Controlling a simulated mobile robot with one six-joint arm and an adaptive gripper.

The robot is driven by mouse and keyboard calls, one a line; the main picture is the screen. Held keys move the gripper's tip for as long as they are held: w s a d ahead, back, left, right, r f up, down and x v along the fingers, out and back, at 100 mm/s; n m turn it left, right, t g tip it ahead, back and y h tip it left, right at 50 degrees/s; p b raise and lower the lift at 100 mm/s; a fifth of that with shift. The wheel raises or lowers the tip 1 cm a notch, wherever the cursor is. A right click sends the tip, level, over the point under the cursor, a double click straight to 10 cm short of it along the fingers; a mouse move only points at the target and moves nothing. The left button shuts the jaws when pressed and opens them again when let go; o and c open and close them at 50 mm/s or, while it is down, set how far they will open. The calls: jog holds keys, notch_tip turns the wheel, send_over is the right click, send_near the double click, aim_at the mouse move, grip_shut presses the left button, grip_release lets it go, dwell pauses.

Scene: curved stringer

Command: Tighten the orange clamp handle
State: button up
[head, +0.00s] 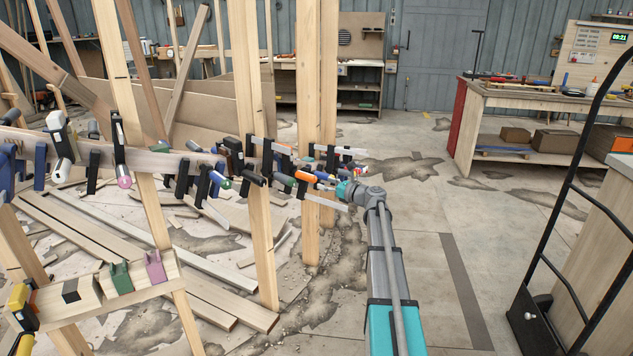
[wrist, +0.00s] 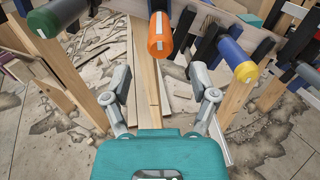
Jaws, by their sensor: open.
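The orange clamp handle (wrist: 160,37) hangs at the top middle of the wrist view, a cylinder with a pale stripe on its end. It also shows in the head view (head: 305,177), at the right end of the row of clamps on the curved stringer (head: 148,163). My gripper (wrist: 162,88) is open, its two grey fingers spread apart, with nothing between them. The handle lies beyond and slightly above the fingertips in the wrist view, apart from both. In the head view my gripper (head: 345,188) is close to the handle, its fingers partly lost among the clamps.
A green handle (wrist: 44,22) is left of the orange one and a blue-and-yellow handle (wrist: 238,62) is right of it. Upright wooden posts (head: 308,130) stand close behind the clamps. Loose boards (head: 190,265) lie on the floor. A hand truck (head: 560,230) stands at right.

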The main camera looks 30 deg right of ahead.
jog(key=shift+v, duration=1.5)
jog(key=shift+s, duration=0.1)
jog(key=shift+v, duration=1.4)
